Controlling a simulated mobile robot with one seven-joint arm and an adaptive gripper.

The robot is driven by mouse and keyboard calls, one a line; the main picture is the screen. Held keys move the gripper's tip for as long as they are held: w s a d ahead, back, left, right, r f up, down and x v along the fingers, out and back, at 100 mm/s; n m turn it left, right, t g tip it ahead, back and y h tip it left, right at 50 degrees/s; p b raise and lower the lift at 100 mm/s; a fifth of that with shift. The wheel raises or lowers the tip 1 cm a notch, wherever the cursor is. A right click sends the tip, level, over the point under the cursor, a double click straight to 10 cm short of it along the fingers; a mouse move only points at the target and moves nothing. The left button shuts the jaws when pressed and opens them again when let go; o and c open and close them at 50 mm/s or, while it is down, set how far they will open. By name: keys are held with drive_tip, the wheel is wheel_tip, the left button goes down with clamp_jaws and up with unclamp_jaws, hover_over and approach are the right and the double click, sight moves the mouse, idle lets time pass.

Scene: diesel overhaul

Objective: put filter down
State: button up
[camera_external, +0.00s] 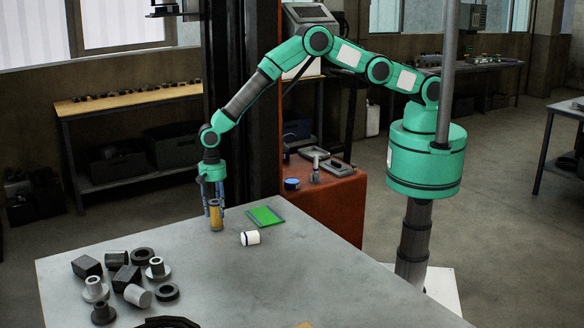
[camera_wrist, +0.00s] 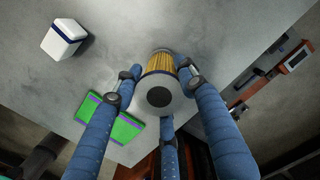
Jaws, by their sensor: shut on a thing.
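A filter with a pleated yellow body (camera_external: 215,215) is upright in my gripper (camera_external: 214,205), at or just above the grey table (camera_external: 280,275) near its back edge. I cannot tell whether its bottom touches the table. In the wrist view, the filter's pale end with a dark round centre (camera_wrist: 160,96) faces the camera. The blue fingers of my gripper (camera_wrist: 158,82) are closed around it, and its yellow pleats show beyond that end.
Several dark and grey metal parts (camera_external: 125,278) cover the table's left side. A red cabinet (camera_external: 335,200) stands behind the table.

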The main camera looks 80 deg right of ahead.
drive_tip(key=shift+f, duration=0.15)
drive_tip(key=o, duration=1.2)
drive_tip(key=shift+o, duration=0.2)
drive_tip(key=shift+w+d+r+b, duration=0.15)
drive_tip(key=shift+r+b, duration=0.2)
drive_tip(key=shift+r, duration=1.7)
drive_tip(key=shift+d+r+b, duration=0.2)
drive_tip(key=shift+r+b, duration=0.2)
drive_tip(key=shift+r, duration=1.6)
drive_tip(key=shift+w+d+r+b, duration=0.15)
drive_tip(key=shift+r+b, duration=0.2)
drive_tip(key=shift+r, duration=1.7)
